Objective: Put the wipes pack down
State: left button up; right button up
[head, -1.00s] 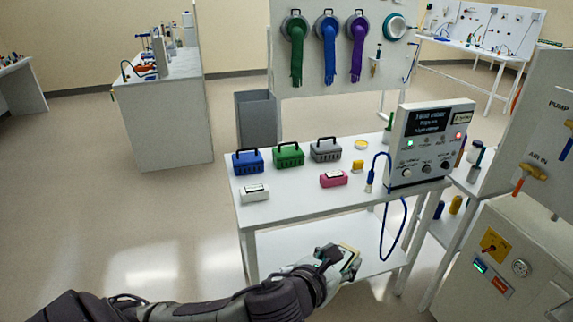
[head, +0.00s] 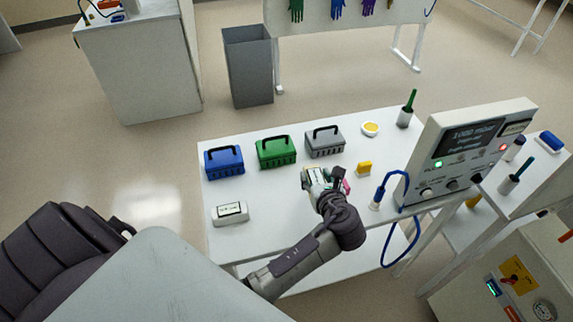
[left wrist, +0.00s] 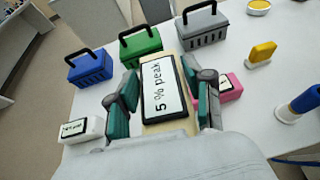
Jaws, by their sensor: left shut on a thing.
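My left gripper (head: 320,187) is shut on a pale, yellowish pack with a black-framed white label, which I take for the wipes pack (head: 314,174). In the left wrist view the pack (left wrist: 163,88) sits between the two teal-padded fingers, and its label reads "5 % peak". The gripper holds it over the white table (head: 285,218), in front of the green and grey boxes. I cannot tell how high above the top it is. My right gripper is not in view.
Blue (head: 224,162), green (head: 276,152) and grey (head: 324,141) handled boxes stand in a row behind. A white pack (head: 230,213) lies left. A pink pack (left wrist: 230,87), partly hidden, is right of the gripper, near a yellow block (head: 364,169).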

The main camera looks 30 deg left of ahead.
pick_arm(q)
jog(key=shift+s+d+f+n+g+y, duration=0.2)
jog(key=shift+s+d+f, duration=0.15)
jog(key=shift+d, duration=0.25)
jog(key=shift+s+d+f+n+g+y, duration=0.1)
jog(key=shift+s+d+f+n+y, duration=0.15)
jog(key=shift+d, duration=0.3)
jog(key=shift+s+a+f, duration=0.25)
jog(key=shift+a+f, duration=0.05)
jog(key=shift+f, duration=0.1)
jog(key=a+f+b, duration=0.2)
jog(key=a, duration=0.1)
jog(key=a+f+b, duration=0.2)
jog(key=a+b, duration=0.1)
jog(key=a+f+b, duration=0.2)
jog(key=a, duration=0.2)
jog(key=shift+s+f+b, duration=0.15)
jog(key=shift+s+b, duration=0.2)
jog(key=shift+a+f, duration=0.1)
jog(key=shift+a, duration=0.3)
notch_tip(320, 180, down, 4)
jog(key=b, duration=0.6)
jog(key=shift+f, duration=0.1)
jog(key=shift+r, duration=0.2)
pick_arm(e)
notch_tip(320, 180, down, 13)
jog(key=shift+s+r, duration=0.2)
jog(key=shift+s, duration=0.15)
pick_arm(q)
jog(key=shift+f, duration=0.15)
